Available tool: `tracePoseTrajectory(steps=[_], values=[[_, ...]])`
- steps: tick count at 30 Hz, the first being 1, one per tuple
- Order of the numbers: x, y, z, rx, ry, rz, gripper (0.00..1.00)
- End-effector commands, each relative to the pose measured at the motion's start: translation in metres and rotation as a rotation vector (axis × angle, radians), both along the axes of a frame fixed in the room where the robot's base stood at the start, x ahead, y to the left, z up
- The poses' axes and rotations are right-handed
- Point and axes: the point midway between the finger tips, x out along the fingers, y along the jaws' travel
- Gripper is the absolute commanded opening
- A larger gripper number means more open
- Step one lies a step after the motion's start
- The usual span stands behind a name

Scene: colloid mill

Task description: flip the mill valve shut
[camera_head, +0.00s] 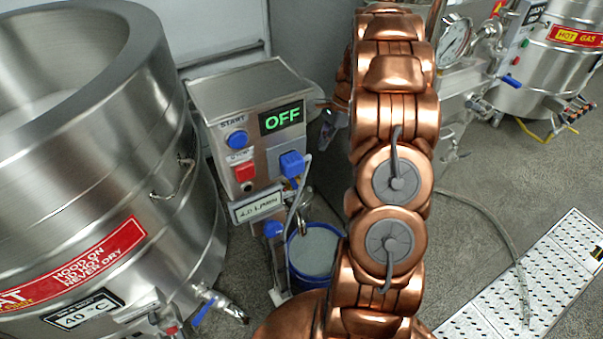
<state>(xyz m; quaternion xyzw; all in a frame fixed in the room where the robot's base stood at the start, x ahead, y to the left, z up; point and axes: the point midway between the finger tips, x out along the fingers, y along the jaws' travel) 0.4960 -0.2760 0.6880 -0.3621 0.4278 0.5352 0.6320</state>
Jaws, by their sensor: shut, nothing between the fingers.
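The mill is a steel box (215,98) at centre left, with a green OFF display (282,118), a blue START button (237,139) and a red button (245,171). A blue block-shaped part (292,163) sits on its right front, with a grey hose or cable beside it. A smaller blue part (272,229) shows below the flow-rate label (257,204). I cannot tell which blue part is the valve handle, or its position. My gripper (328,128) is shut and empty, just right of the mill and apart from the blue parts; my copper arm partly hides it.
A blue bucket (291,270) with pale contents stands below the mill. A large steel vat (90,170) fills the left, with a blue-handled tap (204,308) low down. Another vat (560,60) stands at back right. A perforated metal floor strip (545,275) lies at lower right.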

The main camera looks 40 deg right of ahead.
Motion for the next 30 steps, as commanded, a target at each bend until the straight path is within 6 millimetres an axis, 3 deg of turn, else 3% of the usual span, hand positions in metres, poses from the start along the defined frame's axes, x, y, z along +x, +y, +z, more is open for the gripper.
tracePoseTrajectory(steps=[8, 27, 30], values=[[0.0, 0.004, -0.009, 0.002, 0.002, 0.003, 0.0], [0.006, 0.043, -0.107, 0.001, 0.003, 0.002, 0.0], [0.007, 0.051, -0.113, 0.002, 0.003, 0.003, 0.0]])
